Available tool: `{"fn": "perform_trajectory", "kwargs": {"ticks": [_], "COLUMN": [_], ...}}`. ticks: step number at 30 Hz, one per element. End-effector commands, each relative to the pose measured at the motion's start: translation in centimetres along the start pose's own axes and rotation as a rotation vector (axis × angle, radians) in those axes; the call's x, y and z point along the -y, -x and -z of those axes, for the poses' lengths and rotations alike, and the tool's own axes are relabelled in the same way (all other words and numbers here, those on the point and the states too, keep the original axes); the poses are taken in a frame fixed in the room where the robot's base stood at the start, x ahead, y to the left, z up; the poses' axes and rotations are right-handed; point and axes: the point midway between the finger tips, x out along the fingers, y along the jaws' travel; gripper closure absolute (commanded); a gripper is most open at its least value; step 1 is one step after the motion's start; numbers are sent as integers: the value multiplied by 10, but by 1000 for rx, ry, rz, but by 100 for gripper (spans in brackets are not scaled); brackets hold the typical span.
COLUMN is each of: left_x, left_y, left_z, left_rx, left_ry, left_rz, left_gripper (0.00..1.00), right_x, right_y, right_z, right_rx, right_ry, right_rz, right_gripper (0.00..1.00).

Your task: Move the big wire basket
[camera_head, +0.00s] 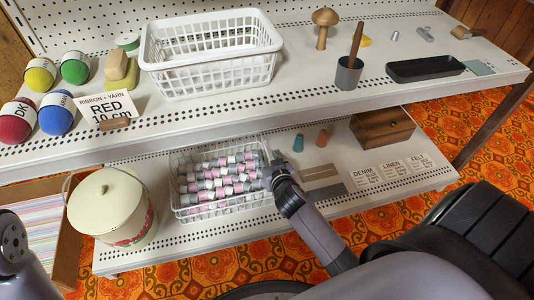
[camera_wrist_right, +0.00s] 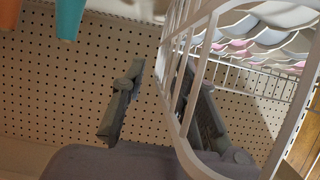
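The wire basket (camera_head: 228,206), white and filled with rows of grey, white and pink rolls, stands on the lower shelf. My right gripper (camera_head: 276,163) is at its right end. In the right wrist view, the white wire wall of the basket (camera_wrist_right: 296,105) passes between the two spread fingers of the gripper (camera_wrist_right: 163,72). One finger shows through the wires, and a gap is visible between the other finger and the wall. A second basket (camera_head: 215,45), white and empty, stands on the upper shelf. My left arm shows at the lower left edge, without its gripper.
A cream lidded pot (camera_head: 108,205) stands left of the lower basket. Teal and orange cones (camera_head: 298,143), a wooden box (camera_head: 382,127) and fabric label cards (camera_head: 392,170) are to its right. The upper shelf (camera_head: 190,130) overhangs the lower one.

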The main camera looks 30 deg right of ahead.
Motion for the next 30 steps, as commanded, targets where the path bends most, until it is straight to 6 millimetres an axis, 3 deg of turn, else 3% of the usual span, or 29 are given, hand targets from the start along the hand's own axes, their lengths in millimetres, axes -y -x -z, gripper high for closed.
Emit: {"fn": "perform_trajectory", "kwargs": {"ticks": [9, 21, 30], "left_x": [0, 0, 0], "left_y": [-1, -1, -1], "left_z": [1, 1, 1], "left_rx": [-3, -5, -4], "left_ry": [0, 0, 0], "left_rz": [-1, -2, -2], "left_gripper": [60, 60, 60], "right_x": [0, 0, 0], "right_y": [0, 0, 0], "right_z": [0, 0, 0], "right_rx": [0, 0, 0], "right_ry": [0, 0, -1], "right_rz": [0, 0, 0], "right_gripper": [73, 100, 100]}}
